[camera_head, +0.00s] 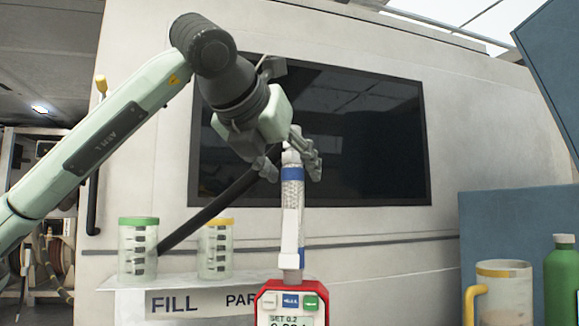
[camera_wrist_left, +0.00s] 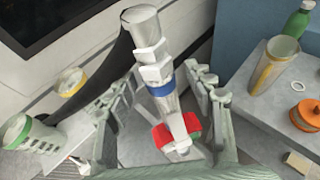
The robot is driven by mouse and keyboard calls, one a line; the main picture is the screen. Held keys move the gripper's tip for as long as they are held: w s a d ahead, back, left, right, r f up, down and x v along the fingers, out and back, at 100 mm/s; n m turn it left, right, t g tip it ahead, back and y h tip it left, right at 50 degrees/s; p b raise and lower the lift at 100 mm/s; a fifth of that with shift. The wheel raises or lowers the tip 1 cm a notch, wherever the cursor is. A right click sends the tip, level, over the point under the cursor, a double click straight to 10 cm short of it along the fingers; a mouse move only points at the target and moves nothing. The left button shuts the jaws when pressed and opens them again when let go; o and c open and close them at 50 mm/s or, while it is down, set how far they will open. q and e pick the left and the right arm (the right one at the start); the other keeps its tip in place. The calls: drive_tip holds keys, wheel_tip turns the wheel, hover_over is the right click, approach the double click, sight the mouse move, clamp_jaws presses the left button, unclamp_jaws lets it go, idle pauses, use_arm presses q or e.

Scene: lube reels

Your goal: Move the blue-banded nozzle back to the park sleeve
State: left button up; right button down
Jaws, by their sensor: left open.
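The blue-banded nozzle (camera_head: 291,205) stands upright in the middle of the head view, its lower end at a red meter (camera_head: 286,299) with a display and buttons. It also shows in the left wrist view (camera_wrist_left: 162,90). My left gripper (camera_head: 293,170) is open at the nozzle's upper part, one finger on each side; I cannot tell if they touch it. A clear yellow-rimmed sleeve (camera_head: 215,252) stands above a partly hidden label starting "PAR". A clear green-rimmed sleeve (camera_head: 138,252) stands above the "FILL" label. My right gripper is not in view.
A dark hose (camera_head: 215,203) slants behind the gripper towards the sleeves. A dark screen (camera_head: 365,140) is on the wall behind. At right, a yellow-rimmed jug (camera_head: 500,292) and green bottle (camera_head: 562,275) stand before a blue panel. An orange spool (camera_wrist_left: 307,114) lies on the right surface.

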use_arm(q)
drive_tip(key=v, duration=1.2)
